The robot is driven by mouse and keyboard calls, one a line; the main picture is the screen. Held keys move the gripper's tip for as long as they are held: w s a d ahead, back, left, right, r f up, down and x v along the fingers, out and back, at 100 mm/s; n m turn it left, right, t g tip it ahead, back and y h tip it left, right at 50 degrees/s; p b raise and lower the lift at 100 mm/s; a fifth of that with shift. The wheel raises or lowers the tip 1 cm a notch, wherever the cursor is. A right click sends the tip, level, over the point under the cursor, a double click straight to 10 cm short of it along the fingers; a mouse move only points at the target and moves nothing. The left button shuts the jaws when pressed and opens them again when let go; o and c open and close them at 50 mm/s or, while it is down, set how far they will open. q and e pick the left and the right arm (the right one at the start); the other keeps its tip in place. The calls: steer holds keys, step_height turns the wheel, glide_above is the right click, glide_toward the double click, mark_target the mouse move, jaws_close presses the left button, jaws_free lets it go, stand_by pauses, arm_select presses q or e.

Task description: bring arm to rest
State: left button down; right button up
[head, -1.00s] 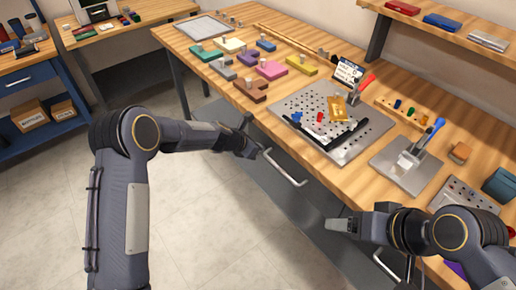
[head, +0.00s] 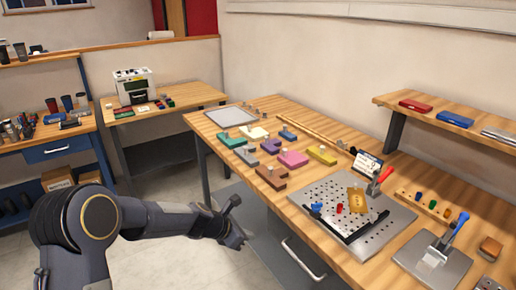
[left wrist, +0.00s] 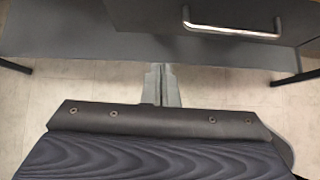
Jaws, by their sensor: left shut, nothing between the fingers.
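My left arm comes in from the left in the head view, and its gripper (head: 236,222) hangs in front of the workbench, below the tabletop edge and beside the grey drawer front. In the left wrist view the fingers of my left gripper (left wrist: 162,86) are together, with nothing between them, above the tiled floor. My right arm and gripper are out of the head view. The workbench (head: 385,160) carries a perforated metal plate (head: 375,212) with a gold tag (head: 355,201) on it.
Several coloured blocks, such as a yellow one (head: 321,155) and a brown one (head: 271,177), stand on the bench. A toggle clamp (head: 436,257) sits at its right. A drawer handle (left wrist: 232,30) juts out close to my left gripper. A marking machine (head: 134,87) stands on the back table.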

arm_select(q)
steer(key=s+a+r+m+p, duration=0.1)
steer(key=s+a+r+m, duration=0.4)
steer(key=s+r, duration=0.25)
steer(key=s+a+r+m+p, duration=0.1)
steer(key=s+a+r+m, duration=0.45)
steer(key=r, duration=0.25)
steer(key=s+a+m+y, duration=0.1)
steer(key=s+a+m, duration=0.2)
steer(key=s+m, duration=0.3)
steer(key=s+a+m+y+p, duration=0.1)
steer(key=s+m, duration=0.5)
steer(key=s, duration=1)
steer(key=shift+a+r+t+y, duration=0.25)
steer(key=shift+a+y, duration=0.55)
steer(key=shift+a, duration=0.4)
